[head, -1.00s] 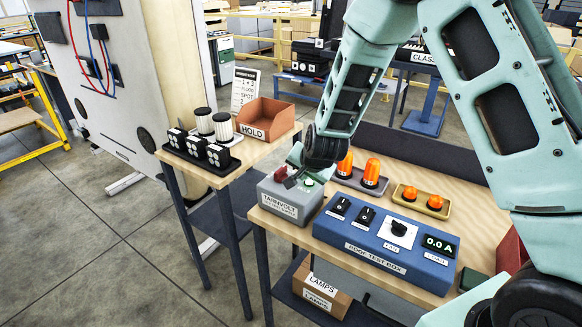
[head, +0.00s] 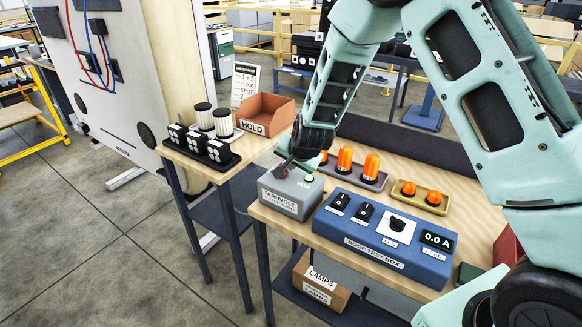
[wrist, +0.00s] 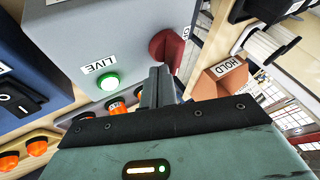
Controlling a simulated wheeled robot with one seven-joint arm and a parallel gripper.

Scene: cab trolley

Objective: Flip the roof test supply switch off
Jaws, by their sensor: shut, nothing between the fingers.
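The grey supply box (head: 289,196) sits at the left end of the bench, its front label too small to read surely. In the wrist view, the box (wrist: 115,35) carries a red switch knob (wrist: 168,47) and a lit green lamp (wrist: 107,82) marked LIVE. The green lamp also shows in the head view (head: 309,179). My gripper (wrist: 158,82) is shut and empty, its fingertips close beside the red knob; whether they touch it I cannot tell. In the head view my gripper (head: 284,168) is over the box's back left and hides most of the knob.
The blue roof test box (head: 380,238) with black switches and a display reading 0.0 A stands to the right. Orange lamps on a grey tray (head: 370,182) and a tan tray (head: 420,203) lie behind. An orange HOLD bin (head: 265,113) stands on the left table.

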